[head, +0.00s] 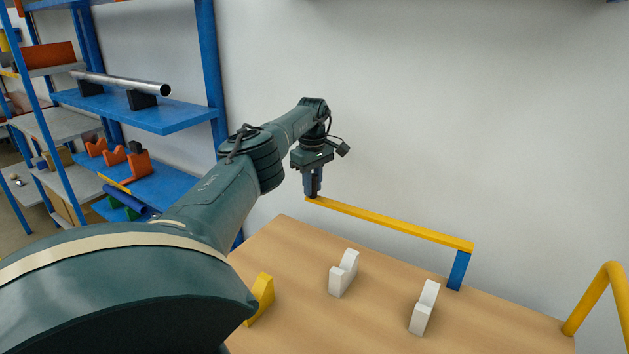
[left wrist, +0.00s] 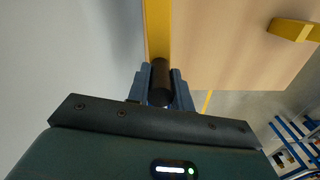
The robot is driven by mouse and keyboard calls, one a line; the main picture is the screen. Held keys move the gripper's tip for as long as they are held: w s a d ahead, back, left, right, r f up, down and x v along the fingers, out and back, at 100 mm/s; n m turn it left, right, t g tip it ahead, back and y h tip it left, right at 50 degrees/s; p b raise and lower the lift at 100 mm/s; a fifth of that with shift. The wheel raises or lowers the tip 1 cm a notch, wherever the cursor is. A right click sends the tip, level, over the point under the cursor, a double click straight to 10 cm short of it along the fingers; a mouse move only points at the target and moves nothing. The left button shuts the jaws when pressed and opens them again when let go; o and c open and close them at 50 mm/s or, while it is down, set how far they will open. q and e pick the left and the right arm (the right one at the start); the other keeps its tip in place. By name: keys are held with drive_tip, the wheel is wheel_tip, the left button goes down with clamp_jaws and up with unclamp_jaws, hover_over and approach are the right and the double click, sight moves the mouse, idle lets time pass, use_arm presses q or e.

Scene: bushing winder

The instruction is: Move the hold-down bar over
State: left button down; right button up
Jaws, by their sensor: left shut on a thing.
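The hold-down bar (head: 390,222) is a long yellow bar above the back part of the wooden table. Its right end meets a short blue post (head: 458,270) on the tabletop. My left gripper (head: 313,194) is at the bar's left end, pointing down. In the left wrist view, the left gripper (left wrist: 161,88) is shut on a dark round grip (left wrist: 161,74) at the end of the yellow bar (left wrist: 157,30). The right gripper is in neither view.
Two white notched blocks (head: 343,273) (head: 423,308) and a yellow block (head: 261,298) stand on the table (head: 380,310). A yellow tube (head: 599,291) rises at the right. Blue shelving (head: 165,118) with a metal rod (head: 125,83) stands left. A wall is behind.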

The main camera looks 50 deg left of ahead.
use_arm(q)
drive_tip(key=shift+w, duration=0.2)
drive_tip(key=c, duration=1.4)
unclamp_jaws()
drive_tip(key=shift+o, duration=0.8)
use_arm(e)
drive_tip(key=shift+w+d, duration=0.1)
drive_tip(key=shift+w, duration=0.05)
use_arm(q)
wheel_tip(320, 180, up, 13)
drive_tip(key=p, duration=0.4)
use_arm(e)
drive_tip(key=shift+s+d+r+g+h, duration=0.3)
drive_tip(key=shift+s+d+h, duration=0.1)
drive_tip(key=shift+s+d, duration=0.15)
use_arm(q)
drive_tip(key=shift+s+r, duration=0.1)
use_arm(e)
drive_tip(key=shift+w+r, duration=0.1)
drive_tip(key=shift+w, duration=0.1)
